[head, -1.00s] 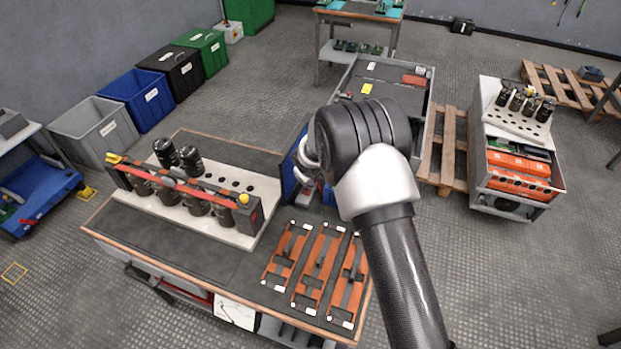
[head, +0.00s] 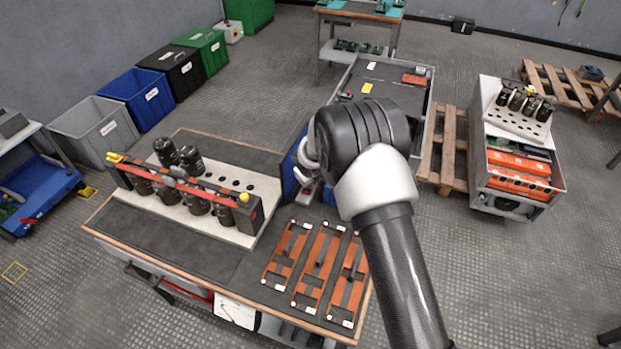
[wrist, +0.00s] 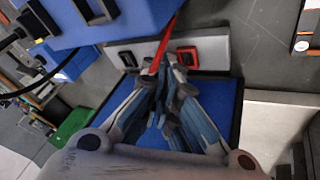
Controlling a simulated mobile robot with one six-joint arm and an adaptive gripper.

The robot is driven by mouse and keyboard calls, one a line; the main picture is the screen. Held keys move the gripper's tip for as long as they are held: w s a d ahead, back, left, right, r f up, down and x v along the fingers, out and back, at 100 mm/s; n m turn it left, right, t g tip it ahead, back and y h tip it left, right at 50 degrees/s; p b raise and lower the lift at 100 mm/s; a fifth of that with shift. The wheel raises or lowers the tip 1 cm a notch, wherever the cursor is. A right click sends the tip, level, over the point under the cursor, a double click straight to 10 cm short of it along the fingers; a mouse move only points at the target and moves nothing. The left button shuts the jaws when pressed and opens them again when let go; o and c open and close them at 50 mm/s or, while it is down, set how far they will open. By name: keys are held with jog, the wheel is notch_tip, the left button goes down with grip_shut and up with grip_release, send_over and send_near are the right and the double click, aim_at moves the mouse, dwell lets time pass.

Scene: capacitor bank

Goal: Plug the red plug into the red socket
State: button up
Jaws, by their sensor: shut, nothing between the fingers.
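In the wrist view, a red-framed socket (wrist: 187,57) sits on a light grey panel, right of my fingertips. A black-framed socket (wrist: 128,59) is on the same panel, to the left. A thin red lead (wrist: 163,45) runs down from the top toward my fingers. Its lower end is hidden at the fingertips, and I cannot make out the red plug clearly. My gripper (wrist: 167,92) is shut and empty, just in front of the panel, beside the red lead. In the head view my gripper (head: 306,172) is partly hidden behind my arm.
A blue box (wrist: 100,20) overhangs the panel in the wrist view. A black cable (wrist: 35,88) runs at the left. In the head view, the workbench (head: 170,250) bears a capacitor rack (head: 185,190) and orange frames (head: 318,262) close to my arm.

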jog(key=o, duration=0.4)
jog(key=shift+s+d+f, duration=0.1)
jog(key=shift+f, duration=0.15)
jog(key=shift+r, duration=0.15)
